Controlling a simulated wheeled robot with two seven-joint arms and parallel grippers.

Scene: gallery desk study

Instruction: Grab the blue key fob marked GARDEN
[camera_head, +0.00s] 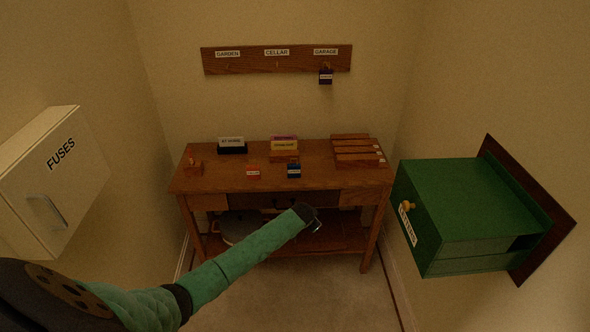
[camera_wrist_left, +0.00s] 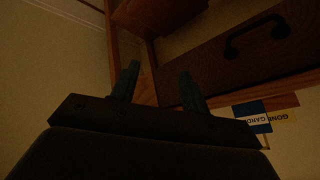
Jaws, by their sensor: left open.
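The blue key fob (camera_head: 294,170) with a white label stands on the desk top near the front edge, right of centre. Its label is too small to read in the head view. My left gripper (camera_head: 314,222) is open and empty, in front of the desk and lower in the picture than the fob. Its two fingers (camera_wrist_left: 160,86) show apart in the wrist view. My right gripper is out of view.
A red fob (camera_head: 253,172) stands left of the blue one. Small signs (camera_head: 284,145) stand behind. A dark fob (camera_head: 326,76) hangs under GARAGE on the wall rack (camera_head: 240,66). A white FUSES cabinet (camera_head: 60,175) is left; a green box (camera_head: 460,205) is right.

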